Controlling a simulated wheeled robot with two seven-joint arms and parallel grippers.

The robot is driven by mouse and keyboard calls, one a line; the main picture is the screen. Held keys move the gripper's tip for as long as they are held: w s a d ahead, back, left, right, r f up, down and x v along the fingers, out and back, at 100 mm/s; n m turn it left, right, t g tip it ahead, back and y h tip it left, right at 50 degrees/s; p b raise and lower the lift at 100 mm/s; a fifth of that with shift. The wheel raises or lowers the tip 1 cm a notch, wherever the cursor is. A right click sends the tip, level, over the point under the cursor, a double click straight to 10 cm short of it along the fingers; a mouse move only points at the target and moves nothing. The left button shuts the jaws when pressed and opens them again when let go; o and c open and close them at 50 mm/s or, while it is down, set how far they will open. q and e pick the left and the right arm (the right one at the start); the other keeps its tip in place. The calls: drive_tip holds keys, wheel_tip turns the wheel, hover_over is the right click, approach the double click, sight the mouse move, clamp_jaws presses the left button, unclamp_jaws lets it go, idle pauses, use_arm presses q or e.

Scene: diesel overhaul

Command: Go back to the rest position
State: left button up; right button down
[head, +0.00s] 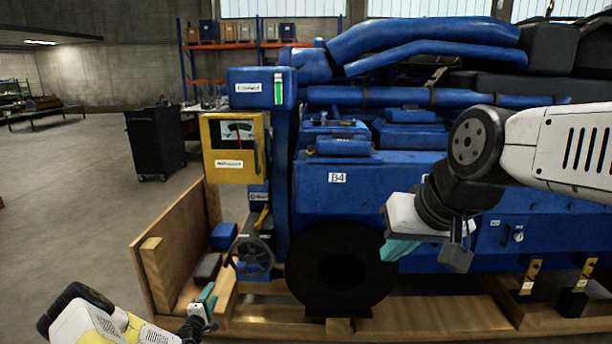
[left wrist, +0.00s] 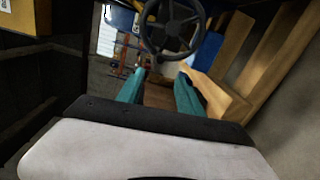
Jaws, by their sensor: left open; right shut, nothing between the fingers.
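My left gripper (head: 204,303) is at the lower left of the head view, low beside the wooden crate. Its two teal fingers are apart and empty in the left wrist view (left wrist: 158,88). A black handwheel (left wrist: 172,24) shows just beyond the fingers there, and it is right of and above the gripper in the head view (head: 252,257). My right gripper (head: 401,250) is in front of the blue diesel engine (head: 330,205), at the right of the head view. Its teal fingertips point left and down, and they hold nothing visible.
The engine stands in a wooden crate (head: 163,262) with a low side wall. A yellow meter box (head: 232,165) and a blue box with a green indicator (head: 262,88) are at its left end. A black cabinet (head: 155,142) stands behind. The floor at left is clear.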

use_arm(q)
drive_tip(key=w+d+r+m+g, duration=0.1)
drive_tip(key=w+r+m+g, duration=0.15)
drive_tip(key=r, duration=0.35)
drive_tip(key=w+d+r+m+g+h, duration=0.1)
drive_tip(key=d+r+m, duration=0.15)
drive_tip(key=r, duration=0.35)
drive_tip(key=w+d+r+m+g, duration=0.1)
drive_tip(key=w+r+m, duration=0.1)
drive_tip(key=r+m, duration=0.3)
drive_tip(key=s+d+r+m+g+y, duration=0.15)
drive_tip(key=s+r, duration=0.25)
drive_tip(key=r, duration=0.5)
drive_tip(key=s+d+r+m+g, duration=0.25)
drive_tip(key=s+r, duration=0.25)
drive_tip(key=r, duration=0.5)
drive_tip(key=s+d+r+m, duration=0.1)
drive_tip(key=s+d+r, duration=0.2)
drive_tip(key=s+r, duration=0.3)
drive_tip(key=s+d+r+m, duration=0.15)
drive_tip(key=s+r, duration=0.25)
drive_tip(key=s, duration=0.4)
drive_tip(key=s+d+r+m+g, duration=0.1)
drive_tip(key=s+d, duration=0.2)
drive_tip(key=s, duration=0.7)
drive_tip(key=s+d+r+m+g+h, duration=0.1)
drive_tip(key=s+d, duration=0.3)
drive_tip(key=s, duration=0.7)
drive_tip(key=shift+s+g, duration=0.25)
drive_tip(key=shift+g, duration=0.1)
